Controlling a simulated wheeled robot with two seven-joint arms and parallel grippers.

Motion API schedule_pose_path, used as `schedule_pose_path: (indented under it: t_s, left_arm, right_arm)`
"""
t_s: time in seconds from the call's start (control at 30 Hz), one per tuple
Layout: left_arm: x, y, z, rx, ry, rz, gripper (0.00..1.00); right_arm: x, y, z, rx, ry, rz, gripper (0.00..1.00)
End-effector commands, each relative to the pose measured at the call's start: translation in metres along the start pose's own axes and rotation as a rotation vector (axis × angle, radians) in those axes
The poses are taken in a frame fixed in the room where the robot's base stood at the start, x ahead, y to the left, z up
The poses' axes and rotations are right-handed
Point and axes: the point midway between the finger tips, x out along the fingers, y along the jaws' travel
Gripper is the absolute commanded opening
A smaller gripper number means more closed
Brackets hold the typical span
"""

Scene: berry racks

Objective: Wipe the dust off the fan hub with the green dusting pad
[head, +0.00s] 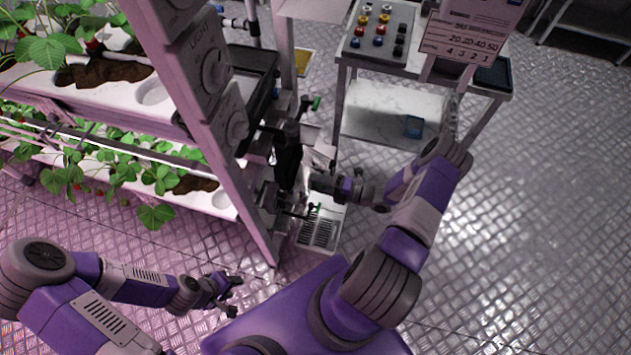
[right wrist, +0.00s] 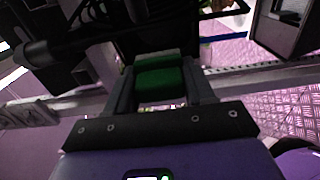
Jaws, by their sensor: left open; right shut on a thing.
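My right gripper (head: 316,184) reaches left to the dark equipment on the rack's end. In the right wrist view, its two fingers are shut on the green dusting pad (right wrist: 160,82), which has a pale strip along its far edge. Dark machinery (right wrist: 95,25) lies just beyond the pad; I cannot tell whether the pad touches it. I cannot clearly make out the fan hub or any dust on it. In the head view the pad is not distinct. My left gripper (head: 230,296) is open and empty, low in front of the rack, apart from everything.
The berry rack (head: 252,215) with strawberry plants stands at left, its upright post close to my right gripper. A grated white tray (head: 320,232) is below that gripper. A metal cart (head: 425,68) with coloured knobs and a sign stands behind. The floor at right is clear.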

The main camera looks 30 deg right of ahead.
Motion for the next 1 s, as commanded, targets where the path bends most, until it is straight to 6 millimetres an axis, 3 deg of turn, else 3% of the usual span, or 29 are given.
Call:
schedule_pose_path:
  t_s: [0.27, 0.57, 1.0]
  left_arm:
    - [0.000, 0.000, 0.000, 0.000, 0.000, 0.000, 0.43]
    - [0.002, -0.001, 0.000, 0.000, 0.000, 0.000, 0.43]
    - [0.002, -0.001, 0.000, 0.000, 0.000, 0.000, 0.43]
  right_arm:
    - [-0.005, 0.000, 0.001, -0.001, -0.001, -0.001, 0.29]
    - [-0.029, 0.000, 0.001, -0.002, -0.002, -0.001, 0.29]
    - [-0.030, 0.000, 0.000, -0.001, -0.001, 0.000, 0.29]
